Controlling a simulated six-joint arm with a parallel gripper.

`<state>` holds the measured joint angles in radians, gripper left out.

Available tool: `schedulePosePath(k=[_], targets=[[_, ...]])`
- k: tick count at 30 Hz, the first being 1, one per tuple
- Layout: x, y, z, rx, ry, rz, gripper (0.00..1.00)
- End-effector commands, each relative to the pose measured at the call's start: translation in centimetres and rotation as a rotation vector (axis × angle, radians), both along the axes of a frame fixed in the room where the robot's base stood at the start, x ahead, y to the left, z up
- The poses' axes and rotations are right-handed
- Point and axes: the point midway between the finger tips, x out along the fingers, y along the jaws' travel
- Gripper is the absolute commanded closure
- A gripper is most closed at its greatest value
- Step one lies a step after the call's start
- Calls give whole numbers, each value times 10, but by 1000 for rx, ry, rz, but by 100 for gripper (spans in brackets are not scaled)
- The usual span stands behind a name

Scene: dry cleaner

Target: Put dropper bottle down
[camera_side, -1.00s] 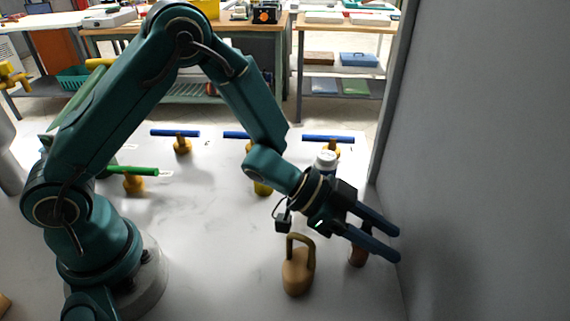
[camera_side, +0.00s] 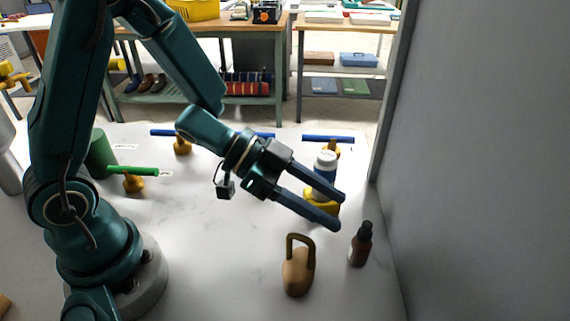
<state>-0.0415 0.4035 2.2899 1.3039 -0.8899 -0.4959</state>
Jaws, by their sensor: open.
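The dropper bottle (camera_side: 361,246), brown with a black top, stands upright on the white table at the right, near the grey wall. My gripper (camera_side: 333,211) is open and empty. Its blue fingers point down to the right, and in the picture they are above and left of the bottle, apart from it.
A tan kettlebell-shaped weight (camera_side: 298,272) with a looped handle stands left of the bottle. A white-capped bottle (camera_side: 326,163) and a yellow item (camera_side: 322,204) are partly hidden behind my fingers. Blue-handled and green-handled (camera_side: 133,170) valves stand farther back. The grey wall (camera_side: 480,180) bounds the right.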

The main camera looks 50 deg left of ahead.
Motion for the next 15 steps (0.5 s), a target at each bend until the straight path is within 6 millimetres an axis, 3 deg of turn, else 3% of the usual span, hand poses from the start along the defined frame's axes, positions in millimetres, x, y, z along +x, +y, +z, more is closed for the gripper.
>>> schedulePosePath(k=[2,5,15], targets=[[-3,6,4,0,-2,3,43],[-6,9,6,1,-1,2,24],[-7,10,6,1,1,-1,24]])
